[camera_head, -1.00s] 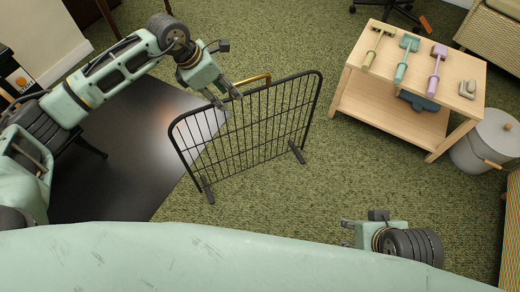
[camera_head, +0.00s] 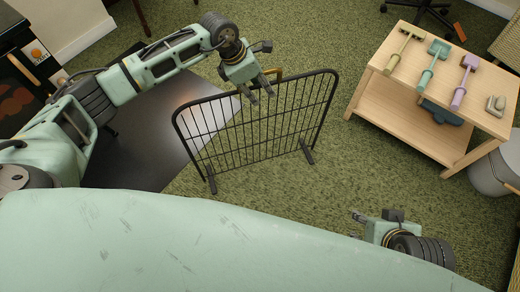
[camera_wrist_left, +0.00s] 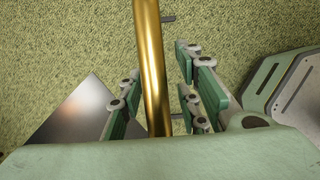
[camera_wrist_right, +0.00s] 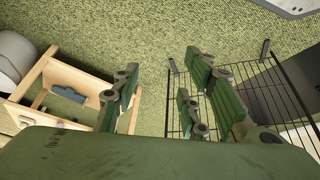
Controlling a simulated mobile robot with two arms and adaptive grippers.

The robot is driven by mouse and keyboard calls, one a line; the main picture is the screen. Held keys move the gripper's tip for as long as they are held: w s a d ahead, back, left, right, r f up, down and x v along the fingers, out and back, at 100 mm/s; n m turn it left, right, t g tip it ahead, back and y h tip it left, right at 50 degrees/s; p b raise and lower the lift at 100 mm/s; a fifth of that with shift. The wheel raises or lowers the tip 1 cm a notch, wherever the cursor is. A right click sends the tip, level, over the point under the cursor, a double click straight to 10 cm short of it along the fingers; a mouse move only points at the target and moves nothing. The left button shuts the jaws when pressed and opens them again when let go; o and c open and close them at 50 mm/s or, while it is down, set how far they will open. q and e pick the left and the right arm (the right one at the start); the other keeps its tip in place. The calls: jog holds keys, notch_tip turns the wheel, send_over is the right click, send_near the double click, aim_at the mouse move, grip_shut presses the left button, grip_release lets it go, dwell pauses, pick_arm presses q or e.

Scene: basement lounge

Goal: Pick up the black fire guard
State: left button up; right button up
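The black fire guard (camera_head: 255,128) stands upright on the green carpet, a barred frame on two flat feet with a gold handle (camera_head: 275,76) at its top. My left gripper (camera_head: 263,89) is at the guard's top edge, beside the handle. In the left wrist view the gold handle (camera_wrist_left: 152,70) runs between the open fingers (camera_wrist_left: 158,85), with gaps showing on both sides. My right gripper (camera_head: 360,226) is low at the right, apart from the guard. In the right wrist view it is open and empty (camera_wrist_right: 160,90), with the guard's bars (camera_wrist_right: 255,90) beyond its right fingers.
A wooden table (camera_head: 437,88) with several coloured tools stands at the right, a grey bin (camera_head: 492,168) beside it. A dark shiny plate (camera_head: 150,135) lies on the floor behind the guard at the left. Carpet is open between guard and table.

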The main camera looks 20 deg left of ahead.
pick_arm(q)
jog(key=shift+w+d+f, duration=0.1)
jog(key=shift+f, duration=0.3)
jog(key=shift+c, duration=0.5)
grip_shut()
jog(key=shift+w+r, duration=0.15)
jog(key=shift+r, duration=0.05)
